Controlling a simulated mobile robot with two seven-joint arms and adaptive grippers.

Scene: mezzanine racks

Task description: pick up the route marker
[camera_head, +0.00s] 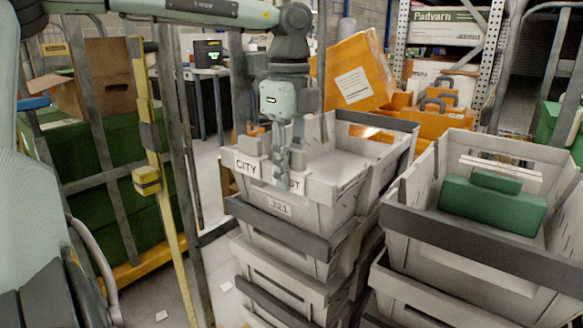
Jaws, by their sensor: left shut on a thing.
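The route marker (247,167) is a white plate with dark lettering, "CITY" at its left and "ST" at its right. It is at the front rim of the top grey crate (345,195) in the middle stack. My left gripper (283,172) comes down from above and is shut on the marker. Its fingers hide the middle of the lettering. I cannot tell whether the marker still touches the crate rim. My right gripper is not in view.
A second crate stack (480,250) at the right holds a green box (492,208). An orange box (354,72) and orange cases are behind. A yellow-striped post (150,175) and a cage cart with green boxes (115,180) stand at the left.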

